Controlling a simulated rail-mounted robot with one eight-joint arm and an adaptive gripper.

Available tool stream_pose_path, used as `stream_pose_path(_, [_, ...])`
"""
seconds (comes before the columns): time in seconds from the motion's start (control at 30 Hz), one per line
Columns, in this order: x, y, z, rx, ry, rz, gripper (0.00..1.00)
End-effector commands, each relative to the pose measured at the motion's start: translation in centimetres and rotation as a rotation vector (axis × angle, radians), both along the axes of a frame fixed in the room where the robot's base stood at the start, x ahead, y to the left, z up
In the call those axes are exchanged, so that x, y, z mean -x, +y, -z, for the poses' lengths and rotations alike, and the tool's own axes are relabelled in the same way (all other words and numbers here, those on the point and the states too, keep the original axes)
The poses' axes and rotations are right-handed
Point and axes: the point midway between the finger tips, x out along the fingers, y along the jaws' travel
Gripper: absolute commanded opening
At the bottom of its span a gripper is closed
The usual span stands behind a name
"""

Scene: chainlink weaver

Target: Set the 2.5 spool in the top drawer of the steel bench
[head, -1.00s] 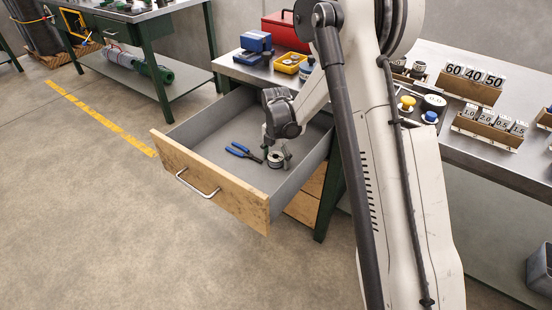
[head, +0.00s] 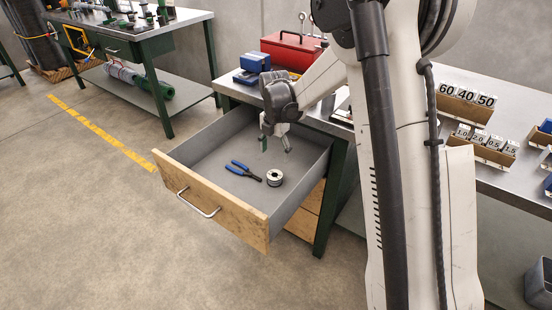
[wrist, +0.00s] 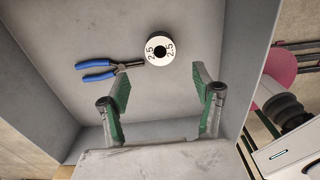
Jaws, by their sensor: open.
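The 2.5 spool (head: 274,177) lies flat on the floor of the open top drawer (head: 215,137), next to blue-handled pliers (head: 246,171). In the wrist view the spool (wrist: 160,49) shows a white face marked 2.5 and a dark centre hole. The pliers (wrist: 108,69) lie just left of it, their tip close to it; I cannot tell if they touch. My gripper (head: 276,145) is open and empty above the drawer, apart from the spool. In the wrist view its green-padded fingers (wrist: 161,85) are spread wide, below the spool in the picture.
The drawer's wooden front (head: 210,201) stands pulled out from the steel bench (head: 490,190). A red toolbox (head: 291,51) and a blue box (head: 254,62) are on the bench. Number-label racks (head: 482,147) stand at right. The drawer floor left of the pliers is clear.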

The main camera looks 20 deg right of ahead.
Motion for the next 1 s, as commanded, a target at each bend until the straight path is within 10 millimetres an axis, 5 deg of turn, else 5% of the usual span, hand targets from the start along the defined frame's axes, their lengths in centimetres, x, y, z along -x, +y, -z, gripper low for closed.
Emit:
stream_pose_path(0.17, [0.8, 0.0, -1.9, -0.001, -0.016, 0.06, 0.63])
stream_pose_path(0.37, [3.7, -0.1, -6.7, -0.013, -0.084, 0.304, 0.63])
stream_pose_path(0.7, [10.5, -0.2, -14.0, -0.087, -0.206, 0.786, 0.63])
stream_pose_path(1.0, [17.3, -0.2, -17.9, -0.205, -0.293, 1.206, 0.63])
